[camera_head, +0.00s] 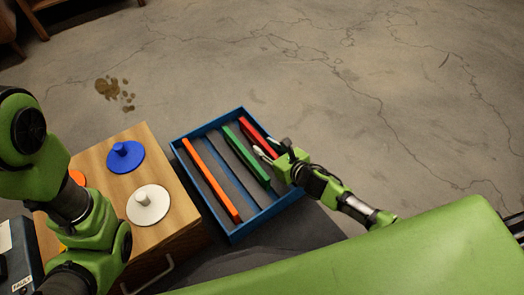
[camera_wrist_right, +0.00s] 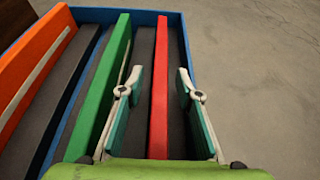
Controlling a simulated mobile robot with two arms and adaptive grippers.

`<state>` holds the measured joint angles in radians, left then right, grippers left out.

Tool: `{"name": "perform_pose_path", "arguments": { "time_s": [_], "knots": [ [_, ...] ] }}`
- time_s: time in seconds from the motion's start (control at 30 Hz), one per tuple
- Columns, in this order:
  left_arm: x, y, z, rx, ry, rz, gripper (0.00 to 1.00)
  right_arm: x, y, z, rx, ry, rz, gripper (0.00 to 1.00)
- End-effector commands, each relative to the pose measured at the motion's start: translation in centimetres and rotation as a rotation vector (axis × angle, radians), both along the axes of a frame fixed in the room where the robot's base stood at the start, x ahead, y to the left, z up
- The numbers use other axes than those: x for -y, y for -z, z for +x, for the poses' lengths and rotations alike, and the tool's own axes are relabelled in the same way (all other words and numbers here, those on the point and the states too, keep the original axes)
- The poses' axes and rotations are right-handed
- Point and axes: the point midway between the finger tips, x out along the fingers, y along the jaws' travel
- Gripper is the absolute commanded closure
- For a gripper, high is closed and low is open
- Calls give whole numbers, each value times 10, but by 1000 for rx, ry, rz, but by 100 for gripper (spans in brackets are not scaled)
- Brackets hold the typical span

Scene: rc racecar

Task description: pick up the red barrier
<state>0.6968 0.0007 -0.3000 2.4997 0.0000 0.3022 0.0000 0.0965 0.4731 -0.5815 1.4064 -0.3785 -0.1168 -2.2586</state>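The red barrier (camera_head: 259,137) is a long thin bar standing in the right slot of a blue tray (camera_head: 232,239). In the right wrist view the red barrier (camera_wrist_right: 159,95) runs between the two fingers of my right gripper (camera_wrist_right: 158,90). The fingers are apart, with a gap on each side of the bar. In the head view my right gripper (camera_head: 266,154) is over the right side of the tray and hides part of the red barrier. My left arm shows at the left of the head view, but its gripper fingers do not show.
A green barrier (camera_head: 246,158) stands left of the red one, close to my right gripper's left finger. An orange barrier (camera_head: 211,180) lies further left in the tray. A wooden cabinet (camera_head: 178,228) beside the tray holds blue (camera_head: 125,157) and white (camera_head: 149,206) discs with pegs.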

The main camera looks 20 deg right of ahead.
Motion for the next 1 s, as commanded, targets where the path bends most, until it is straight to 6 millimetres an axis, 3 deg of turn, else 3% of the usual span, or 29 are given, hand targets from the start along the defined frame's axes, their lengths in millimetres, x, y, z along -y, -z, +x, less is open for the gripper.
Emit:
{"name": "perform_pose_path", "arguments": {
  "time_s": [0.23, 0.37, 0.77, 1.0],
  "knots": [
    [0, 0, -1, 3, 0, 0, 60, -1, 0, 2, -1, 0, 0, 68],
    [0, 0, -1, 3, 0, 0, 60, -1, 0, 2, -1, 0, 0, 99],
    [0, -1, -2, 4, 0, 0, 60, -1, -2, 2, 1, 0, 0, 100],
    [-1, -11, 2, -3, 3, -2, 60, -1, -15, 2, 1, -1, 1, 100]
  ]
}}
